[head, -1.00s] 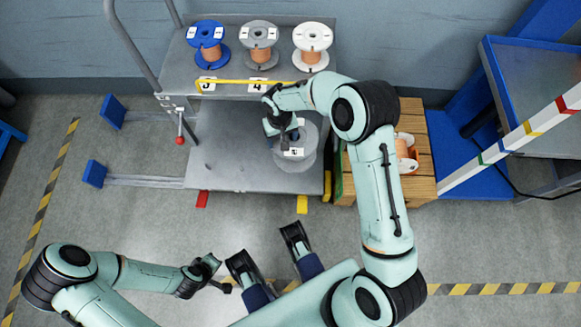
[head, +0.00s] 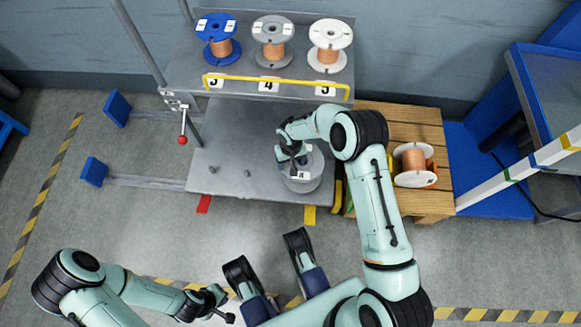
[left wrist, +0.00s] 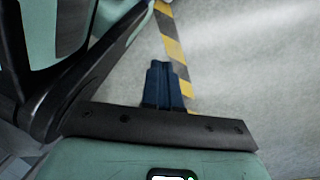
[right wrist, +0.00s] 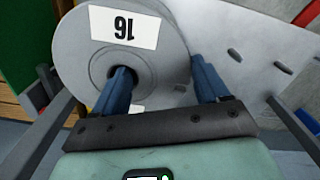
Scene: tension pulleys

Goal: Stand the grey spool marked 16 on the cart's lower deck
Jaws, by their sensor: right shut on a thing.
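The grey spool marked 16 (head: 303,172) is over the front right part of the cart's lower deck (head: 235,140). Its flange (right wrist: 75,50) faces the right wrist camera, with the label 16 upside down in that view. My right gripper (right wrist: 163,82) is shut on it, one finger in the centre hole and the other outside the rim. The arm partly covers the spool in the head view, and I cannot tell whether its underside touches the deck. My left gripper (left wrist: 165,85) is shut and empty, low over the floor at front left.
Blue (head: 219,38), grey (head: 273,40) and white (head: 330,45) spools stand on the upper shelf behind a yellow rail (head: 275,86). Small pegs (head: 212,170) stick up from the lower deck's left. A white-flanged spool (head: 414,165) lies on a wooden crate (head: 435,125) at right.

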